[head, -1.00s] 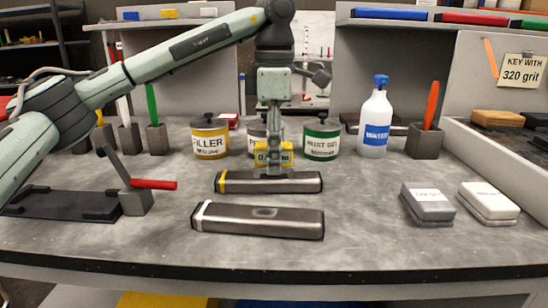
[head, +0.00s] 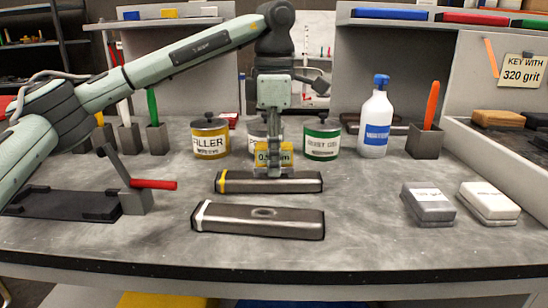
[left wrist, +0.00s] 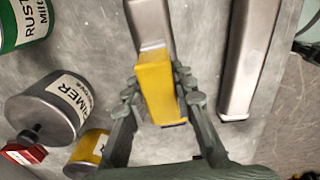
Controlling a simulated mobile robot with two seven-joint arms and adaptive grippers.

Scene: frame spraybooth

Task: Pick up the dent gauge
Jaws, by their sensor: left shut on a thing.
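The dent gauge is a yellow block with a pale "0.5 mm" face (head: 262,155), at the back metal tube with the yellow band (head: 230,182). My left gripper (head: 274,160) reaches down over it from above and is shut on it. In the left wrist view the yellow gauge (left wrist: 158,85) sits between the two fingers (left wrist: 155,100), over the tube's end. I cannot tell if the gauge still touches the tube. My right gripper is not in view.
A second metal tube (head: 260,220) lies in front. Filler (head: 210,138) and green-labelled (head: 321,138) cans stand behind, with a primer can (left wrist: 48,105) between them. A spray bottle (head: 376,125) and two sanding blocks (head: 428,203) are to the right. The front bench strip is clear.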

